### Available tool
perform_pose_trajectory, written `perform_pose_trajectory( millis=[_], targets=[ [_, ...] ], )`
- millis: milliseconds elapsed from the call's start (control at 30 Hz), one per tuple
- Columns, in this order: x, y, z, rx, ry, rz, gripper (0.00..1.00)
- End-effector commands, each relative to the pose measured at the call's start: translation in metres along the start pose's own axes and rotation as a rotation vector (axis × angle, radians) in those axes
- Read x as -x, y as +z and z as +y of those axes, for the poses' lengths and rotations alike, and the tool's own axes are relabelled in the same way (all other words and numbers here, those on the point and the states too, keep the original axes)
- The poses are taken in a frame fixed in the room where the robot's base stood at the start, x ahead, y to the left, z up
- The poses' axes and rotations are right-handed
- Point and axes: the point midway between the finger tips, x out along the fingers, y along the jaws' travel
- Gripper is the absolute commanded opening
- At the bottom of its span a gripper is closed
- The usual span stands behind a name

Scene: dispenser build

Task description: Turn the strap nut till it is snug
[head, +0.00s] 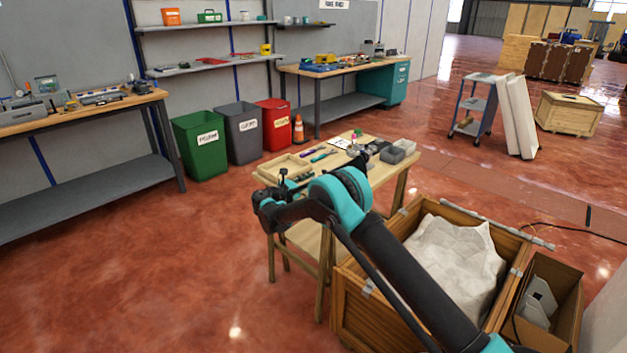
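I cannot make out the strap nut; it is too small to tell or hidden behind my arm. A small wooden table (401,180) stands in the middle of the head view, and my arm crosses in front of it. My gripper (284,178) is at the table's near left, by a shallow wooden tray (283,162). Its fingers are small and dark, and I cannot see whether they are open or hold anything. A purple-handled tool (313,152) and a teal-handled tool (324,156) lie on the tabletop.
Grey boxes (393,154) sit at the table's right end. An open wooden crate (365,312) with pale wrapping and a cardboard box (570,305) stand at the right. Green (199,150), grey (240,135) and red (275,125) bins line the wall. Floor at left is clear.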

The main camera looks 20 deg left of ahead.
Motion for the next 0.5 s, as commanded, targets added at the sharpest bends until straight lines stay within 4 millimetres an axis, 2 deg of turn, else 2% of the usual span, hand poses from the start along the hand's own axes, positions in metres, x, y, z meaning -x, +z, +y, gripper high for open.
perform_pose_trajectory(
  millis=[333,500],
  targets=[
    [0.004,0.0,0.0,0.0,0.001,0.0,0.4],
    [0.027,0.0,0.001,0.0,0.003,0.0,0.4]
  ],
)
